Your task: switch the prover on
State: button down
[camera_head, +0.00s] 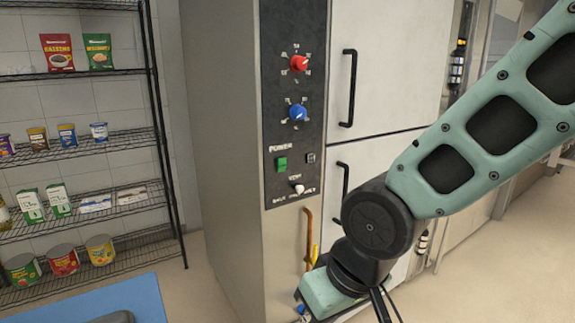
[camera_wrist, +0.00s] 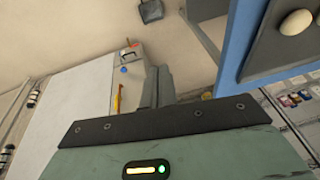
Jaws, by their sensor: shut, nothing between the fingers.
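The prover (camera_head: 220,150) is a tall steel cabinet with a dark control panel (camera_head: 283,230) on its front. Under the word POWER on the panel is a green switch (camera_head: 281,164); I cannot tell its position. A red knob (camera_head: 299,63) and a blue knob (camera_head: 298,112) are above it, and a pale vent toggle (camera_head: 298,188) below. My gripper (camera_head: 384,303) is low and right of the panel, apart from it, its tips partly cut off. In the wrist view my gripper (camera_wrist: 158,72) is shut and empty, with the prover (camera_wrist: 70,115) seen at an angle to the left.
Black door handles (camera_head: 348,88) stand out right of the panel. An orange-brown handle (camera_head: 308,240) is below it. A wire shelf (camera_head: 80,145) with goods is at left.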

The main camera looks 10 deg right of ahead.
aim_at(283, 160)
jog(key=w+d+r+m+t+y, duration=0.2)
jog(key=w+m+t, duration=0.35)
jog(key=w, duration=0.75)
jog(key=w+d+r+m+t+y, duration=0.15)
jog(key=w+m+t, duration=0.25)
jog(key=w+m, duration=0.55)
jog(key=w+d+r+m+t, duration=0.2)
jog(key=w+d+r+t, duration=0.1)
jog(key=w, duration=0.5)
jog(key=d+t, duration=0.1)
jog(key=d, duration=0.1)
jog(key=shift+w+d+r+m+t+y, duration=0.3)
jog(key=shift+d+r+t+y, duration=0.05)
jog(key=shift+r, duration=0.05)
jog(key=p+x, duration=0.4)
jog(key=x, duration=1)
jog(key=shift+p, duration=0.4)
jog(key=shift+a, duration=0.1)
